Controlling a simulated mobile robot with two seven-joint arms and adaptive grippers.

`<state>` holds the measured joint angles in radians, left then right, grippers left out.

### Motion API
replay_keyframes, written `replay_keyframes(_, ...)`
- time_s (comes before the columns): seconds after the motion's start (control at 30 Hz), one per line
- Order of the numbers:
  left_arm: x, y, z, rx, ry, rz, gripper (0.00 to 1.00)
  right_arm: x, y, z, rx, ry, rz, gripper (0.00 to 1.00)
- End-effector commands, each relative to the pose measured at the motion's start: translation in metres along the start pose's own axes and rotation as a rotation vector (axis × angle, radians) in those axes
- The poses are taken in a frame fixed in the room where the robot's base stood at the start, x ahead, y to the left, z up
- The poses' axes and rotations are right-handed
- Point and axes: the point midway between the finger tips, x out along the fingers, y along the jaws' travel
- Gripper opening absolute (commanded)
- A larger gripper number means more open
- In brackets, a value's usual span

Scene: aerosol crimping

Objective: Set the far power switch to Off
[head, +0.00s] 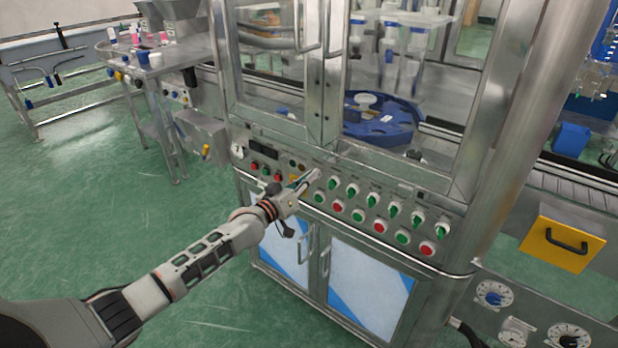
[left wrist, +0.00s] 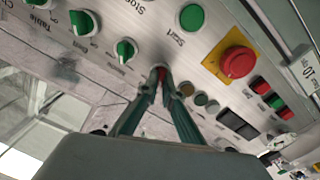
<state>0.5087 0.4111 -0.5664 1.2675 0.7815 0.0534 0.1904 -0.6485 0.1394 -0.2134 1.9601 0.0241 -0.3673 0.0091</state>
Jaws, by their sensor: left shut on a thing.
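The control panel (head: 345,205) of the machine carries rows of green selector knobs and red and green buttons. My left gripper (head: 312,177) reaches the panel's left part, beside the row of green knobs (head: 352,189). In the left wrist view the left gripper's fingertips (left wrist: 160,76) close together at the panel face, with a small red part between them. Most of that part is hidden by the fingers, so its setting cannot be read. I cannot make out a legible power label. My right gripper is out of view.
In the left wrist view, a red mushroom button (left wrist: 238,61) on a yellow plate and a green Start button (left wrist: 192,18) sit close to the fingers. Glass doors (head: 400,85) rise above the panel. A yellow drawer (head: 562,243) is at right. Green floor lies open at left.

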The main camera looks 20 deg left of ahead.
Motion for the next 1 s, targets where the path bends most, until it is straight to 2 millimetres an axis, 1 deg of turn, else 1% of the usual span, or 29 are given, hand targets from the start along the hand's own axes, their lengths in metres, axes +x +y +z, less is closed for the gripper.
replay_keyframes(0.3,0.0001,-0.0006,-0.0005,-0.106,0.001,0.0,0.0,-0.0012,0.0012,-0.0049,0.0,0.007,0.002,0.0)
replay_keyframes(0.8,0.0001,-0.0006,-0.0005,-0.125,0.001,0.0,0.0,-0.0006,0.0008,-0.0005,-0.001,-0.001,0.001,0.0)
replay_keyframes(0.83,0.0001,-0.0006,-0.0005,-0.125,0.001,0.0,0.11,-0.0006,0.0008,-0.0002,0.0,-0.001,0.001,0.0)
replay_keyframes(0.87,0.0001,-0.0006,-0.0005,-0.125,0.001,0.0,0.19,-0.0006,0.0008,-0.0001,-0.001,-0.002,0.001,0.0)
replay_keyframes(0.9,0.0001,-0.0006,-0.0005,-0.125,0.001,0.0,0.23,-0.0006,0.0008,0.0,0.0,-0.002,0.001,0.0)
replay_keyframes(1.0,0.0001,-0.0006,-0.0004,-0.124,0.001,0.0,0.23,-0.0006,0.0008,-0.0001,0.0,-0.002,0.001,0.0)
